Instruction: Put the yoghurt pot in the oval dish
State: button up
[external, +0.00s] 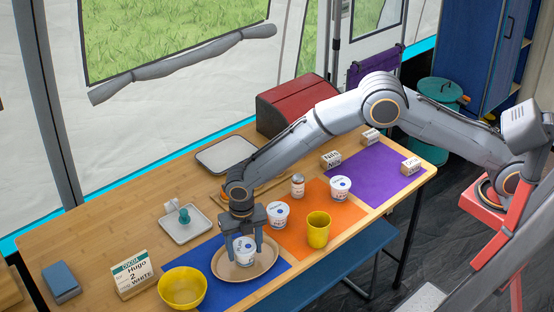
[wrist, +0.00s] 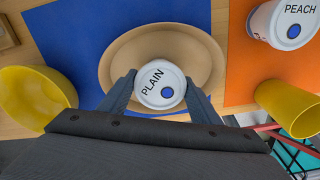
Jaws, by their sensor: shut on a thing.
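A white yoghurt pot (external: 244,250) marked PLAIN is between the fingers of my gripper (external: 245,243), which is shut on it. In the wrist view the pot's lid (wrist: 160,84), with a blue dot, shows between both fingertips (wrist: 160,92). The tan oval dish (external: 228,272) lies on the blue mat; its rim (wrist: 112,62) surrounds the pot in the wrist view. The pot is over or in the dish; I cannot tell whether its base touches the dish.
A yellow bowl (external: 183,288) stands left of the dish. A grey tray (external: 189,234) lies behind.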

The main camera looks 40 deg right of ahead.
aim_at(245, 244)
jog(key=shift+f, duration=0.2)
jog(key=o, duration=1.1)
notch_tip(245, 244, up, 12)
jog(key=b, duration=0.3)
jog(key=shift+r, duration=0.2)
